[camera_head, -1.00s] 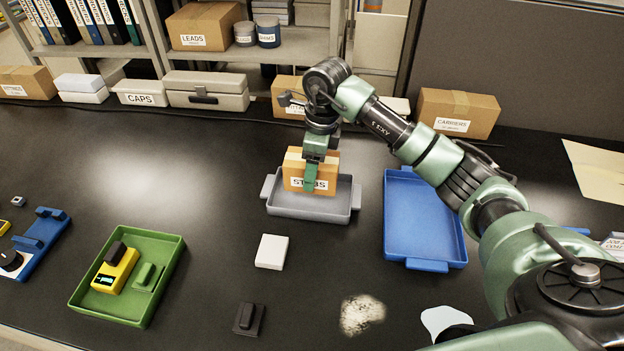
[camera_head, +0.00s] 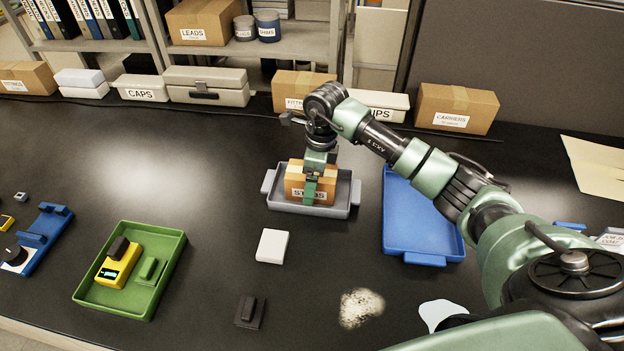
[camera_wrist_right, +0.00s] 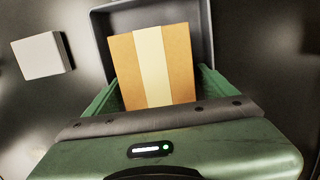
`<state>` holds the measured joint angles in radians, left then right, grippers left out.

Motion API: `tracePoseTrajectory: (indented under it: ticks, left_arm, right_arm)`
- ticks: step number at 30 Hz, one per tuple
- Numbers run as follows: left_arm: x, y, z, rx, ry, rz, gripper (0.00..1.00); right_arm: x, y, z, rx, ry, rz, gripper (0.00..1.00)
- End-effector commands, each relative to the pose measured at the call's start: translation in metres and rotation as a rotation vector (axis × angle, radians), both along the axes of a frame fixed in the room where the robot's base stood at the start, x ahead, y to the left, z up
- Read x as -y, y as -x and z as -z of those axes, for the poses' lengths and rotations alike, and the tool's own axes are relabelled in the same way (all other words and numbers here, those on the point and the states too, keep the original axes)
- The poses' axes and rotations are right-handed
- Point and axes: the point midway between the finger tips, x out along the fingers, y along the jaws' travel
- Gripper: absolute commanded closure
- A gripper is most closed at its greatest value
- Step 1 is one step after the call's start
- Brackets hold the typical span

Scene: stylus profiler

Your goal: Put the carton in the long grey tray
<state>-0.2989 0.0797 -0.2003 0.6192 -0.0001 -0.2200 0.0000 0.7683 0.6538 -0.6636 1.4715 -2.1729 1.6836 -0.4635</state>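The tan carton (camera_head: 294,184) has a pale tape strip and a label partly hidden by a gripper finger. It is upright inside the long grey tray (camera_head: 343,198), low between its walls; I cannot tell whether it touches the floor. My right gripper (camera_head: 311,186) comes from above with its fingers on opposite sides of the carton, shut on it. In the right wrist view the carton (camera_wrist_right: 124,72) sits between the green fingers, with the grey tray (camera_wrist_right: 208,30) around its far end. My left gripper is not in view.
A blue tray (camera_head: 410,225) stands right of the grey tray. A white block (camera_head: 272,246) lies in front of it, and a green tray (camera_head: 165,275) with a yellow device is front left. Cartons and boxes (camera_head: 455,108) line the back. The table left of the grey tray is clear.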

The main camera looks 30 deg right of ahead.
Motion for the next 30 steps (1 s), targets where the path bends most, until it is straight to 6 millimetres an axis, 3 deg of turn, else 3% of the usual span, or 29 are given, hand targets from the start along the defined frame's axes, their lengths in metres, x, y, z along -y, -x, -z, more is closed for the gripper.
tracePoseTrajectory:
  ticks: [10, 12, 24, 30]
  left_arm:
    - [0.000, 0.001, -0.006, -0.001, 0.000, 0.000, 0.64]
    - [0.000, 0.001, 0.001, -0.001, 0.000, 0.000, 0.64]
    - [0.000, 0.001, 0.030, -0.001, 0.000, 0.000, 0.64]
    - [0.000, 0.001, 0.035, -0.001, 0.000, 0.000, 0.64]
  right_arm:
    - [-0.001, 0.000, -0.006, 0.000, -0.001, 0.000, 0.15]
    - [0.001, -0.001, -0.010, 0.004, 0.000, -0.001, 0.15]
    - [0.009, 0.005, -0.091, 0.005, 0.000, 0.000, 0.15]
    - [0.011, 0.008, -0.117, 0.002, 0.000, 0.000, 0.15]
